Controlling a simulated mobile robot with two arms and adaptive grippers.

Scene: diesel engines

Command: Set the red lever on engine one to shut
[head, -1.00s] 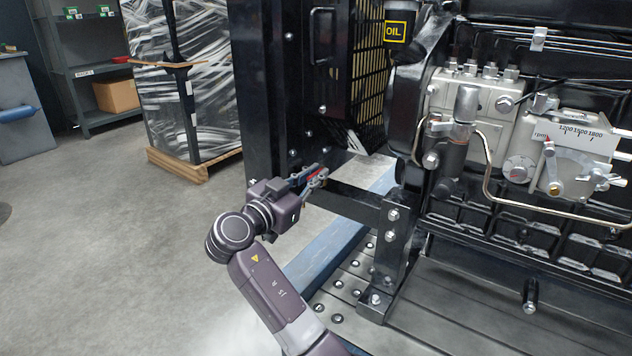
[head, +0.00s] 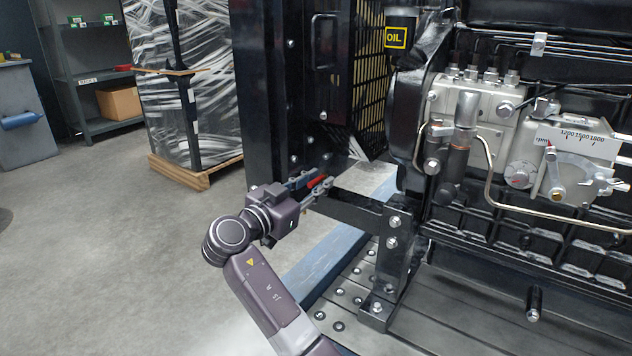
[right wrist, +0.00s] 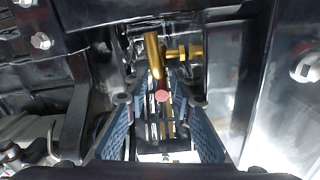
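The red lever (head: 317,182) shows as a small red piece low on the dark frame at the engine's left end, between the fingers of my right gripper (head: 320,178). In the right wrist view, its round red end (right wrist: 161,96) points toward the camera, below a brass valve (right wrist: 154,55). The fingers of my right gripper (right wrist: 160,99) stand apart on either side of the red end, with a gap visible on both sides. Most of the lever is hidden or seen end-on. My left gripper is not in view.
The black engine (head: 480,225) fills the right side, with a dark beam (head: 350,207) and bracket close to my right gripper. A blue rail (head: 325,255) runs below. A wrapped pallet load (head: 195,110) stands behind at the left. The floor at the left is clear.

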